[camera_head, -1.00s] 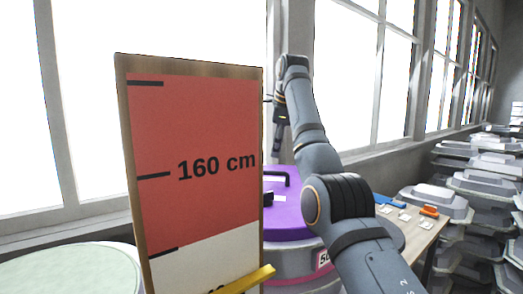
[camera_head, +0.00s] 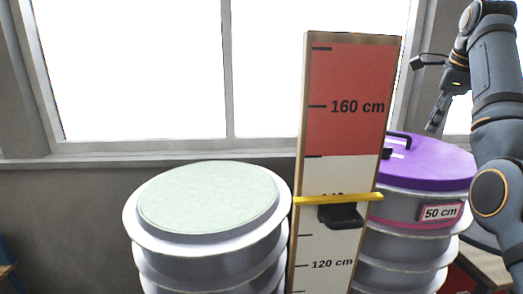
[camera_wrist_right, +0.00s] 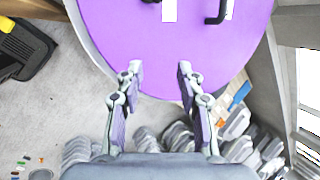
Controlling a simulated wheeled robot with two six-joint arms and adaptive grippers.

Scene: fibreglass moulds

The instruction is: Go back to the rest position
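My right gripper (camera_head: 434,126) hangs fingers-down at the upper right of the head view, above the purple lid (camera_head: 445,170). In the right wrist view the right gripper (camera_wrist_right: 159,78) has its two fingers spread apart, with nothing between them. The purple lid (camera_wrist_right: 190,55) lies beneath the fingers there and carries a dark handle. My left gripper is in neither view now.
A measuring board (camera_head: 343,110) with a yellow bar (camera_head: 310,200) stands upright left of the purple-lidded mould stack. A pale-green-topped mould stack (camera_head: 205,200) stands further left. Windows and a wall lie behind. Stacked moulds (camera_wrist_right: 180,137) show in the wrist view.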

